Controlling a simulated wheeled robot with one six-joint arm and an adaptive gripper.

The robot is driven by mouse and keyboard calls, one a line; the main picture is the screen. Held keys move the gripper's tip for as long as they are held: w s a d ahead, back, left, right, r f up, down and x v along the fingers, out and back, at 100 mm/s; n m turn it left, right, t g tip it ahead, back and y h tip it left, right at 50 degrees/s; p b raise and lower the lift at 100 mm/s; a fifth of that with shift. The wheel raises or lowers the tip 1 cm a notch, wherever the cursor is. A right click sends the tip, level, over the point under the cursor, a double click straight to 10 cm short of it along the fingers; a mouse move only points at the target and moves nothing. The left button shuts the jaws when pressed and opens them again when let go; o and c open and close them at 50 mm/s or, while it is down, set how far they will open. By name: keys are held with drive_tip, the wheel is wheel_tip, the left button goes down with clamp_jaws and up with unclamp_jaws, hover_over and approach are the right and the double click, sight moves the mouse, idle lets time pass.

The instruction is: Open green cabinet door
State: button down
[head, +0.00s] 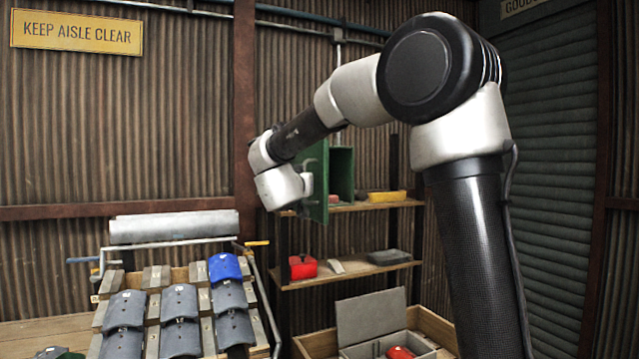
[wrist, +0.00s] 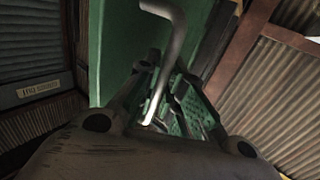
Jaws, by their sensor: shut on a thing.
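The green cabinet (head: 342,172) hangs at the back wall above the shelves. Its green door (head: 318,178) stands out from the body at an angle, and part of the darker green inside shows to its right. My gripper (head: 306,186) is at the door's left face; its fingers are hard to make out in the head view. In the wrist view the fingers (wrist: 166,88) are closed around a grey bent bar handle (wrist: 172,55). The green door surface (wrist: 118,45) fills the area behind and left of the handle.
A shelf rack (head: 375,206) below and beside the cabinet holds a yellow item (head: 386,197), a red box (head: 302,267) and a grey block (head: 389,257). A sloped rack of grey tiles (head: 180,303) with one blue tile (head: 224,267) stands front left.

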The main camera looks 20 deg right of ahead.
drive_tip(key=shift+w+a+r+m+g+h, duration=0.1)
drive_tip(key=shift+w+a+m+g+h, duration=0.2)
drive_tip(key=shift+a+m+g+h, duration=0.45)
drive_tip(key=shift+w+a+r+m+g+h, duration=0.1)
drive_tip(key=shift+w+a+m+g+h, duration=0.3)
drive_tip(key=shift+a, duration=0.7)
drive_tip(key=shift+w+a+r+m+g+h, duration=0.1)
drive_tip(key=shift+w+a+m+g+h, duration=0.2)
drive_tip(key=shift+a+h, duration=0.5)
drive_tip(key=shift+s+a, duration=0.1)
drive_tip(key=shift+a, duration=0.1)
drive_tip(key=c, duration=1.5)
unclamp_jaws()
drive_tip(key=shift+f, duration=0.15)
drive_tip(key=v, duration=1.2)
drive_tip(key=shift+d, duration=0.1)
